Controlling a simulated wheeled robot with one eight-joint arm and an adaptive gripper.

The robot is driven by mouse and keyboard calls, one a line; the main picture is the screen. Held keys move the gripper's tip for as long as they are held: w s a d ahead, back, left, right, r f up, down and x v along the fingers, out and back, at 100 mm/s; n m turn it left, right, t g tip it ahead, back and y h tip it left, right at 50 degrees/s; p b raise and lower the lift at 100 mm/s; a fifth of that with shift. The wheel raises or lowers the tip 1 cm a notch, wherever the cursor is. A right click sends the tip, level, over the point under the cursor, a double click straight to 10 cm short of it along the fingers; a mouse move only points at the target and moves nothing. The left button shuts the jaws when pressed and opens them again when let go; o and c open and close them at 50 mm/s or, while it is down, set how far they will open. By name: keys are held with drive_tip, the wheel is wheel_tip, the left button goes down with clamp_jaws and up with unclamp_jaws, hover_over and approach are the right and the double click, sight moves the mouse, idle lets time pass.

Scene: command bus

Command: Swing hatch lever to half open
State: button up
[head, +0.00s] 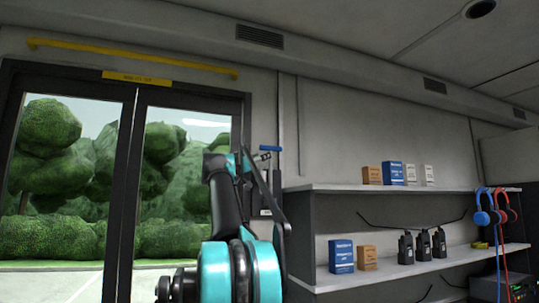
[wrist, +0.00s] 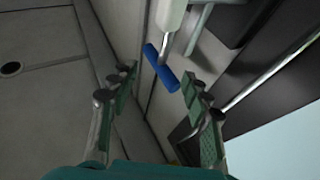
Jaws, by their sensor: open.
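The hatch lever is a grey rod with a blue grip (head: 270,148), on the wall between the door and the shelves. In the wrist view the blue grip (wrist: 161,68) lies slanted in front of the gap between my fingers, with its metal rod running up from it. My gripper (wrist: 159,85) is open and empty, one finger on each side of the grip's line. I see no contact between them. In the head view my teal and black arm rises in front of the door, and my gripper (head: 246,160) is small and partly hidden close to the grip.
The glazed double door (head: 128,170) is on the left, with a yellow rail (head: 130,57) above it. On the right an upper shelf (head: 340,187) and a lower shelf (head: 350,283) hold boxes and radios. Headphones (head: 482,212) hang at the far right.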

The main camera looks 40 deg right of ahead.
drive_tip(key=x, duration=0.6)
drive_tip(key=shift+d, duration=0.35)
drive_tip(key=shift+w+r, duration=0.1)
drive_tip(key=shift+r, duration=0.05)
clamp_jaws()
